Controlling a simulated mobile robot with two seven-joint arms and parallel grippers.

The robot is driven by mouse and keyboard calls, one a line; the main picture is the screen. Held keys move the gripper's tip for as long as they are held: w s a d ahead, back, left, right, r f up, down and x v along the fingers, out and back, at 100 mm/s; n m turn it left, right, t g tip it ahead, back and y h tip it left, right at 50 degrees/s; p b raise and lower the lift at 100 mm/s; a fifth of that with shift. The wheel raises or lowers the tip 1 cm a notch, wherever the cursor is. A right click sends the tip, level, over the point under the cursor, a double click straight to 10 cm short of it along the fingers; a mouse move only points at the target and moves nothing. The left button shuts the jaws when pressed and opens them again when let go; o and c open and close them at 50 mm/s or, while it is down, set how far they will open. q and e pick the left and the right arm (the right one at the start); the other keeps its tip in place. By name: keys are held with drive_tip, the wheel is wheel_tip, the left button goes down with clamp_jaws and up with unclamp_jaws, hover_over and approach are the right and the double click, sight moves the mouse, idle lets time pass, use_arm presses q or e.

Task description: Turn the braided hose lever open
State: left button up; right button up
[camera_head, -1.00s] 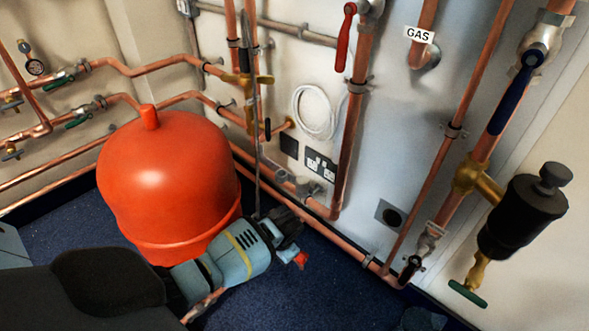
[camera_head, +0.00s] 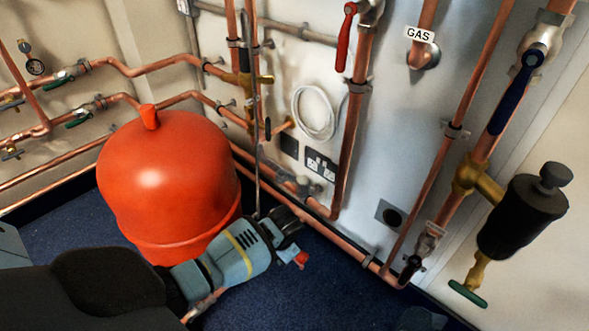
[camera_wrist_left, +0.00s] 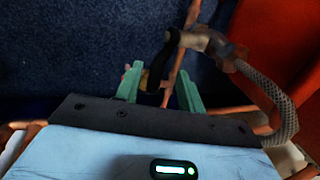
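In the left wrist view, the braided hose (camera_wrist_left: 272,90) curves down from a metal fitting (camera_wrist_left: 212,45) on the right. A black lever (camera_wrist_left: 163,62) runs from this fitting down to between the green fingers of my left gripper (camera_wrist_left: 160,88). The fingers stand apart on either side of the lever's lower end; whether either touches it I cannot tell. In the head view, my left gripper (camera_head: 290,228) is low, right of the red vessel, and the lever cannot be made out there. My right gripper is not seen.
The large red vessel (camera_head: 168,185) stands close beside my left arm. Copper pipes (camera_head: 300,195) run along the wall behind the gripper. A red lever (camera_head: 345,38), a blue lever (camera_head: 515,90) and a black cylinder (camera_head: 522,215) are farther right. Blue floor (camera_head: 330,290) is open in front.

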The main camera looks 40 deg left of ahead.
use_arm(q)
drive_tip(key=shift+r, duration=0.15)
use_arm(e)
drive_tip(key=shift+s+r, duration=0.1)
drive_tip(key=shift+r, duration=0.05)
